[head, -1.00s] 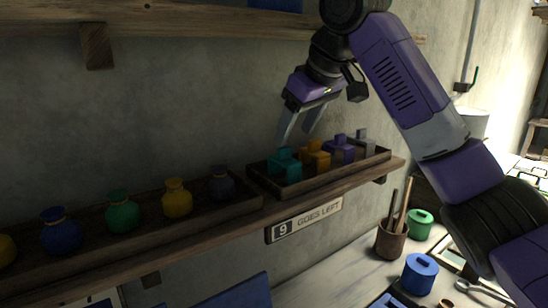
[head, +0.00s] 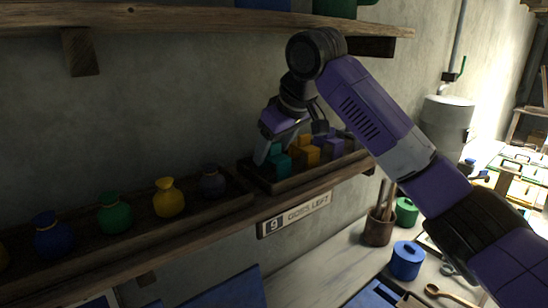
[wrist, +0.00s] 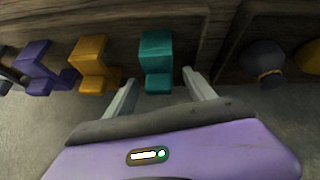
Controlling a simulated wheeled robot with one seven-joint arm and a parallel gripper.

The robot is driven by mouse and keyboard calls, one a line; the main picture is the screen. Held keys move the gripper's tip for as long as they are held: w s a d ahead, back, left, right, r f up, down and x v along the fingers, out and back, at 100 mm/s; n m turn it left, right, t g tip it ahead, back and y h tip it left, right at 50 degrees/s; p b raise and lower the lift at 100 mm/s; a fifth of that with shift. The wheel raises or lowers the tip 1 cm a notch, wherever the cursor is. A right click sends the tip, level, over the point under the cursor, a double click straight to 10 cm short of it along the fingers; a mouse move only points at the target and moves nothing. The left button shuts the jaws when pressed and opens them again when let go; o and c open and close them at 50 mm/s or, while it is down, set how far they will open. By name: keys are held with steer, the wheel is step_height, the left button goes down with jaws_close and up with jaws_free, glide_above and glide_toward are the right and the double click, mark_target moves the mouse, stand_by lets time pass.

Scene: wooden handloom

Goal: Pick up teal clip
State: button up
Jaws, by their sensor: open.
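The teal clip (head: 280,166) is a blocky stepped piece at the left end of a wooden tray (head: 262,187) on the shelf. In the wrist view the teal clip (wrist: 156,62) lies ahead of the fingertips, roughly between their lines and nearer the left in the gap's middle. My gripper (head: 266,152) is open and empty, reaching down at the teal clip; it also shows in the wrist view (wrist: 160,84). In the head view a finger partly overlaps the clip's left side. I cannot tell whether a finger touches it.
An orange clip (head: 304,150) stands close beside the teal one, with a purple clip (head: 328,144) beyond it. Several coloured pouches, including a yellow one (head: 169,198), stand in a tray to the left. An upper shelf (head: 200,28) runs above.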

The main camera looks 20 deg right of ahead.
jaws_close()
stand_by(0.3)
